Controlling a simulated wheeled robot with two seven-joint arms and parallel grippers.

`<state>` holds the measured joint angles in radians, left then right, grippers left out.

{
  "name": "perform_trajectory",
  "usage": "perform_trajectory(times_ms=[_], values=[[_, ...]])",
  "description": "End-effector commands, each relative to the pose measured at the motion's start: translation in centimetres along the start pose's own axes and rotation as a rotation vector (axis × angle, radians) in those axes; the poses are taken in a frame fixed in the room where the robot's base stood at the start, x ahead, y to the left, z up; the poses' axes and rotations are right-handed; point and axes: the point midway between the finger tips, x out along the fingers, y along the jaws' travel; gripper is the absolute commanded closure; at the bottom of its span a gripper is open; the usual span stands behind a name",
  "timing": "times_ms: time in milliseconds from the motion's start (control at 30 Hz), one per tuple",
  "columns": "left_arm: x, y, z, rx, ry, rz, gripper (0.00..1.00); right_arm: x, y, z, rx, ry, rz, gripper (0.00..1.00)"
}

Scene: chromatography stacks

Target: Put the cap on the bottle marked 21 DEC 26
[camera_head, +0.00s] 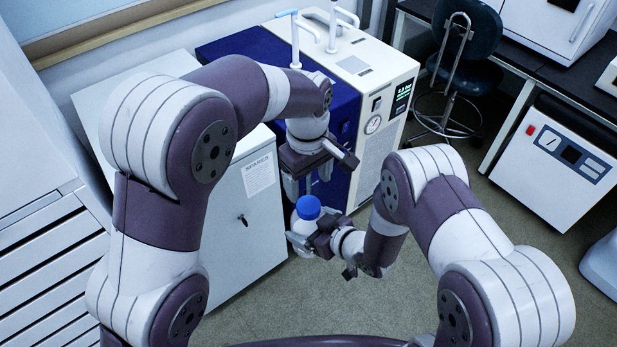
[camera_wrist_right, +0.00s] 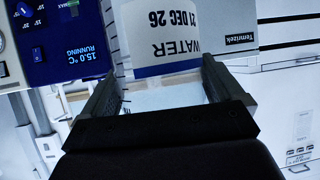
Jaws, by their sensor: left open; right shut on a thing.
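A white bottle (camera_head: 301,226) is held upright in my right gripper (camera_head: 309,241), in the middle of the head view. A blue cap (camera_head: 308,207) sits on its top; I cannot tell how tightly. In the right wrist view the bottle (camera_wrist_right: 165,40) shows upside down, with a label reading WATER and 21 DEC 26. The fingers of my right gripper (camera_wrist_right: 160,88) are on either side of it. My left gripper (camera_head: 307,187) is open and points down, just above the cap, apparently with nothing between its fingers.
A white cabinet (camera_head: 240,215) stands behind and left of the bottle. A blue and white machine (camera_head: 385,105) with a lit display is at the back. A stool (camera_head: 465,60) and a bench with a white device (camera_head: 565,150) stand at the right. The floor between is clear.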

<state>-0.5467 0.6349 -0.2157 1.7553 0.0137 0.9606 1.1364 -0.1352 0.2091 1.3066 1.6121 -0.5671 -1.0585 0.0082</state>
Motion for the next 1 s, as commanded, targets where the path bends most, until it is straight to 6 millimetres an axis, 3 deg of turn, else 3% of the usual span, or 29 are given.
perform_trajectory(times_ms=[233,700,1000], values=[[0.9,0.1,0.0,0.002,0.0,0.0,0.26,0.0,0.0,-0.1,-0.001,0.004,0.001,0.91],[7.5,0.0,0.0,0.003,-0.001,-0.002,0.26,0.0,0.0,-0.2,-0.001,0.004,0.001,0.91],[8.0,0.0,0.0,0.003,0.0,-0.001,0.26,0.0,0.0,-0.2,-0.001,0.004,0.001,0.91]])
